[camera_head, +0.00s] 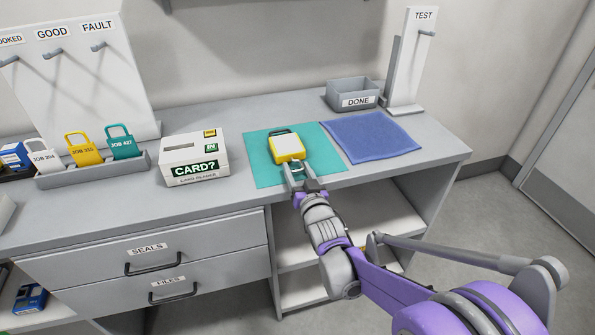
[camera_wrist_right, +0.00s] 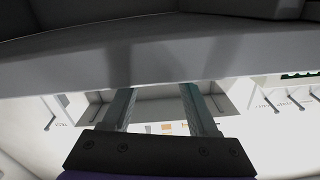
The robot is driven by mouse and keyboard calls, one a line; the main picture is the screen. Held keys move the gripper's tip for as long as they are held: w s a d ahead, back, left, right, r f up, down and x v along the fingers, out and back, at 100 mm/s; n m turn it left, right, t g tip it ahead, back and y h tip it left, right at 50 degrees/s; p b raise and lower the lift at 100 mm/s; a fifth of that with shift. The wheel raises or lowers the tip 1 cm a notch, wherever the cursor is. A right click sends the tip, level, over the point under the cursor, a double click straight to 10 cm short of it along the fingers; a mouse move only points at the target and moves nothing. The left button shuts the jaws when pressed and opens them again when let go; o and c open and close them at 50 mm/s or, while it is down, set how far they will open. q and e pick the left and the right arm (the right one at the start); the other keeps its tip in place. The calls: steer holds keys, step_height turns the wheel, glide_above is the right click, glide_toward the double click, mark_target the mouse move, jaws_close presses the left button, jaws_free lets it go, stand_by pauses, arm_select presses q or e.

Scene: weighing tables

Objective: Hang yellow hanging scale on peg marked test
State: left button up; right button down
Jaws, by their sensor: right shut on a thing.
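The yellow hanging scale (camera_head: 289,146) has a pale face and a dark handle at its far end. It is over the teal mat (camera_head: 262,170); I cannot tell whether it touches the mat. My right gripper (camera_head: 296,173) is shut on its near end, and the fingers also show in the right wrist view (camera_wrist_right: 158,100). A grey form fills the top of that view. The peg marked TEST (camera_head: 428,33) sticks out of a white upright board (camera_head: 405,65) at the back right and is empty. My left gripper is not in view.
A grey DONE bin (camera_head: 353,96) stands beside the TEST board, behind a blue cloth (camera_head: 370,138). A white CARD? box (camera_head: 194,160) stands left of the mat. A rack (camera_head: 95,173) holds several tags. A pegboard marked GOOD and FAULT (camera_head: 80,90) stands at the back left.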

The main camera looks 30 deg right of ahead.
steer(key=shift+c, duration=0.9)
jaws_free()
